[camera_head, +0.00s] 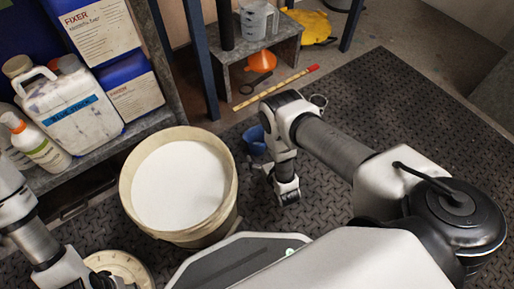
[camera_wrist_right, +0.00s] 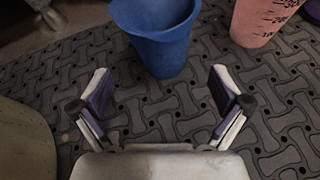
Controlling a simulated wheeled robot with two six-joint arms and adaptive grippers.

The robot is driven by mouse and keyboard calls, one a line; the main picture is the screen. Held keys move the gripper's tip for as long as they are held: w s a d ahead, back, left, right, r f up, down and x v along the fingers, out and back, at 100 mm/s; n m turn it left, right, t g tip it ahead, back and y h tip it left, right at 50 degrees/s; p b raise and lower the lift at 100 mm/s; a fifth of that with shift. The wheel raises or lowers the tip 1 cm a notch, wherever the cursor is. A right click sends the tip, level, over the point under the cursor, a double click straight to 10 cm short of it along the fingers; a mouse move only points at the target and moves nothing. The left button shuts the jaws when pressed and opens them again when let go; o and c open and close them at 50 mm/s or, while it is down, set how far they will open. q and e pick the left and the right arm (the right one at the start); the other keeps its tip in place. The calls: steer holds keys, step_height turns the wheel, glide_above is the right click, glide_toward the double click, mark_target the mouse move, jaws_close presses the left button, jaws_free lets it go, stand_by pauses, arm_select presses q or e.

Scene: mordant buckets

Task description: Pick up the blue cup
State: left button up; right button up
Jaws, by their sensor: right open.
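The blue cup (camera_head: 254,139) stands on the dark patterned floor mat, just right of the large white-filled bucket, partly hidden by my right arm in the head view. In the right wrist view, the blue cup (camera_wrist_right: 158,42) is upright just beyond my right gripper (camera_wrist_right: 160,88). The two fingers are spread apart with only mat between them, and the cup is ahead of the fingertips, apart from them. In the head view my right gripper (camera_head: 262,170) is low beside the cup. My left arm enters at lower left; its fingers cannot be made out.
The bucket (camera_head: 128,190) stands close left of the cup. A pinkish cup with markings (camera_wrist_right: 262,20) stands right of the blue cup in the wrist view. A shelf (camera_head: 95,155) holds bottles. A yellow stick (camera_head: 275,88) lies behind.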

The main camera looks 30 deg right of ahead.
mark_target(260, 149)
steer(key=b+x, duration=0.4)
steer(key=x, duration=0.1)
steer(key=shift+w+d+f, duration=0.15)
steer(key=shift+w+d, duration=0.05)
steer(key=shift+w, duration=0.25)
steer(key=shift+c, duration=0.4)
steer(key=c, duration=1.1)
steer(key=shift+r, duration=0.2)
steer(key=shift+c, duration=0.2)
